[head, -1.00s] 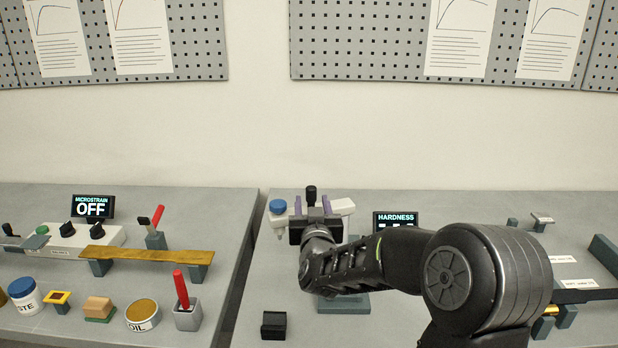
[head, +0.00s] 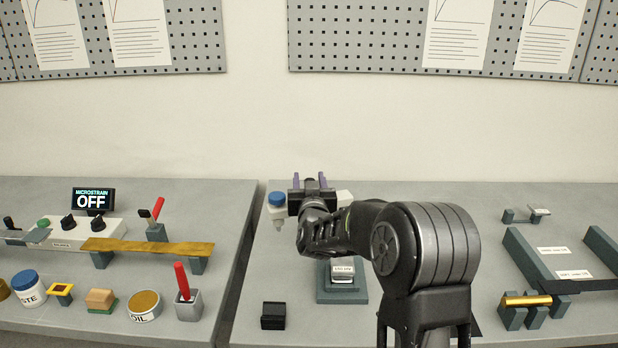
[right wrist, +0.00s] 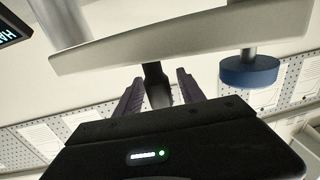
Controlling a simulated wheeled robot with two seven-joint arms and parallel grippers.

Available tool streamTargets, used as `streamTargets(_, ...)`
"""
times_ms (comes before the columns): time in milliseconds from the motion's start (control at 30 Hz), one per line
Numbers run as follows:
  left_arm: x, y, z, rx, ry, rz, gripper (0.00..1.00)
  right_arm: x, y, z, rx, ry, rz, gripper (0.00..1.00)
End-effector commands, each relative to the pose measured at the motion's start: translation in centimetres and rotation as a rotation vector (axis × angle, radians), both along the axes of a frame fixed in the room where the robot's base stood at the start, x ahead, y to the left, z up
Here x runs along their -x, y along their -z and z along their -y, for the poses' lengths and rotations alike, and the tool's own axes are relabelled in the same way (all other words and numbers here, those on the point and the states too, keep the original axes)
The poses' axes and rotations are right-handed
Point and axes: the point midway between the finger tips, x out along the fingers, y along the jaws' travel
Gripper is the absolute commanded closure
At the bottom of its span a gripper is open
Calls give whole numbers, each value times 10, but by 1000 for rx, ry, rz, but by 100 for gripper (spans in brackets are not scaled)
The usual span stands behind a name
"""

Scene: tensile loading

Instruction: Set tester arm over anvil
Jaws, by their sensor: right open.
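The tester arm is a white beam (head: 345,198) with a blue knob (head: 277,199) at its left end. It stands at the back of the right-hand table. It crosses the top of the right wrist view (right wrist: 200,38), where a black handle (right wrist: 156,85) sticks out of it. My right gripper (head: 310,181) is at the beam, its purple fingers apart on either side of the handle (right wrist: 158,90); contact is unclear. The anvil (head: 343,292) is a grey-green stepped base with a small labelled block (head: 343,270) on it, nearer than the beam. My left gripper is out of view.
A small black block (head: 273,316) lies at the front left of this table. A grey frame (head: 530,260) and a brass rod on supports (head: 527,300) stand to the right. The left table holds tins, a MICROSTRAIN display (head: 93,200) and a brass strip (head: 150,247).

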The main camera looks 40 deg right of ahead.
Motion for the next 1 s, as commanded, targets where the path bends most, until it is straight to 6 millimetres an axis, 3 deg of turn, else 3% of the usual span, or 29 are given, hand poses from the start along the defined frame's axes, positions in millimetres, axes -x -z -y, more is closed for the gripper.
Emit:
streamTargets(333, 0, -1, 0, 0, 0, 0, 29, -5, 0, 3, 0, 0, 0, 54)
streamTargets(900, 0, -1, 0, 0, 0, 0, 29, -5, 0, 3, 0, 0, 0, 100)
streamTargets(1000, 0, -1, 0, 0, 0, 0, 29, -5, 0, 3, 0, 0, 0, 100)
